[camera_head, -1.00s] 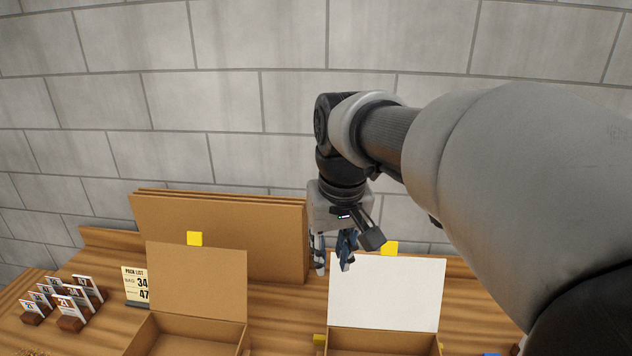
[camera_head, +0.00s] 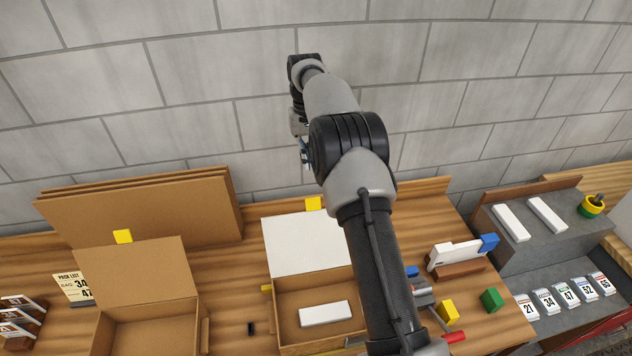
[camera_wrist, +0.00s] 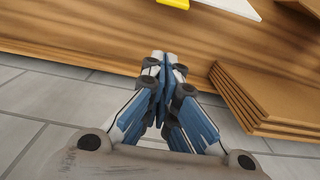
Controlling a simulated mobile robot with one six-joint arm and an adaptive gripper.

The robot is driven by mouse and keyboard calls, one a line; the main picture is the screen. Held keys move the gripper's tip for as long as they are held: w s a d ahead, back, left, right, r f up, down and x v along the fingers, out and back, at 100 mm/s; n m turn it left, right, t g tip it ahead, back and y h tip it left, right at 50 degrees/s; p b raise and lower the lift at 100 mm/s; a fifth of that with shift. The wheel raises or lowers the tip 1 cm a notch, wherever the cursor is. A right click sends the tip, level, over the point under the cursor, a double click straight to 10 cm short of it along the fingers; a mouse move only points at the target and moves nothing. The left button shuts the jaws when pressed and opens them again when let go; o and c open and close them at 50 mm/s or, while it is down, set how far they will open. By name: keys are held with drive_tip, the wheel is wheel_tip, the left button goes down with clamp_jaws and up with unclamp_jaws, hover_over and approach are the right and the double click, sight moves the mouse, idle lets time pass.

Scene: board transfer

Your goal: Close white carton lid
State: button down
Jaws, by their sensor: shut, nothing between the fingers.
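The white carton lid (camera_head: 300,246) stands raised at the back of its open carton (camera_head: 281,318), with a yellow tab (camera_head: 314,203) at its top edge. A white block (camera_head: 325,313) lies inside that carton. My gripper (camera_head: 306,160) is up near the wall, above and behind the lid, and my own arm partly covers it. In the wrist view my gripper (camera_wrist: 164,62) is shut with its fingers together and nothing between them. The lid's white edge (camera_wrist: 236,7) and a yellow tab (camera_wrist: 178,3) show at the top of the wrist view, apart from the fingers.
A brown carton with its lid (camera_head: 140,275) raised stands to the left. Brown boards (camera_head: 140,215) lean at the back left. A white piece on a wooden stand (camera_head: 459,270), a yellow block (camera_head: 447,312) and a green block (camera_head: 491,300) are right. A grey shelf (camera_head: 490,243) is farther right.

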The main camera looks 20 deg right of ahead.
drive_tip(key=s+a+f+p, duration=0.1)
drive_tip(key=s+f, duration=0.3)
drive_tip(key=f, duration=0.4)
drive_tip(key=shift+s, duration=0.1)
idle(0.3)
